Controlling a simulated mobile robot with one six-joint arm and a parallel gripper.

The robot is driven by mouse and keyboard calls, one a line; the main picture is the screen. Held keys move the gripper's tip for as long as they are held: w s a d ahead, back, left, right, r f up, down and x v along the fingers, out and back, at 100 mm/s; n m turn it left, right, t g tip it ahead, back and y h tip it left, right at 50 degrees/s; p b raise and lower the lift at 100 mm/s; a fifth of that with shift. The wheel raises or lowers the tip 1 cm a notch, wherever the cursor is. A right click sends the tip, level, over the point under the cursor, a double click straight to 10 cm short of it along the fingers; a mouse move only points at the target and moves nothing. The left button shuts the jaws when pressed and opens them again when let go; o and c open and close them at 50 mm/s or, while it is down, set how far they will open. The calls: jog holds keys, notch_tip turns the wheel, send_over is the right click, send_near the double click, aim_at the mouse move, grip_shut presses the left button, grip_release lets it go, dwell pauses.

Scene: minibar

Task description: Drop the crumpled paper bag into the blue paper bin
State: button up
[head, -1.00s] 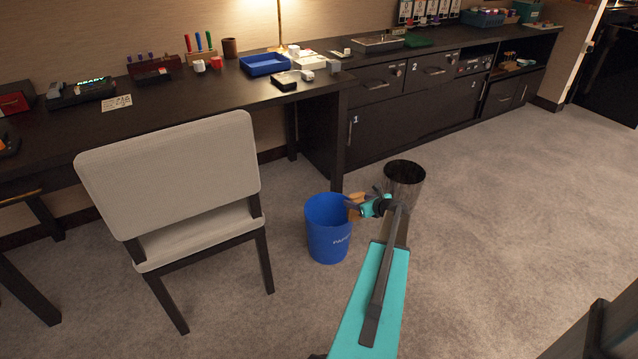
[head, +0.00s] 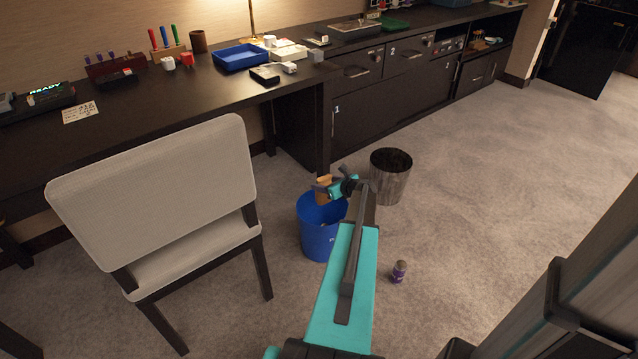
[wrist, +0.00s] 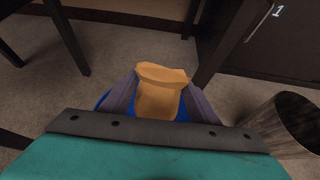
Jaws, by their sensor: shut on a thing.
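The crumpled paper bag (wrist: 160,92) is orange-brown and held between the two grey fingers of my gripper (wrist: 160,100) in the wrist view. In the head view my gripper (head: 328,186) is shut on the bag (head: 323,190). The blue paper bin (head: 319,238) stands on the carpet, open at the top. The bag appears over the bin's opening, near its upper rim; its exact height above the rim is hard to tell. In the wrist view blue parts of the bin (wrist: 182,112) show behind the bag and fingers.
A dark bin (head: 390,178) stands to the right of the blue bin. A purple can (head: 399,271) stands on the carpet. A light chair (head: 160,190) is at the left, and the dark desk (head: 190,105) lies behind. Open carpet extends to the right.

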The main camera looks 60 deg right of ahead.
jog(key=shift+w+a+f, duration=0.1)
jog(key=shift+w, duration=0.05)
jog(key=shift+f+b, duration=2.05)
jog(key=shift+f, duration=0.85)
jog(key=o, duration=1.1)
jog(key=shift+c, duration=0.2)
jog(key=shift+r, duration=0.1)
jog(key=p+v, duration=0.3)
jog(key=v, duration=1)
jog(key=shift+s, duration=0.4)
jog(key=shift+a+r, duration=0.1)
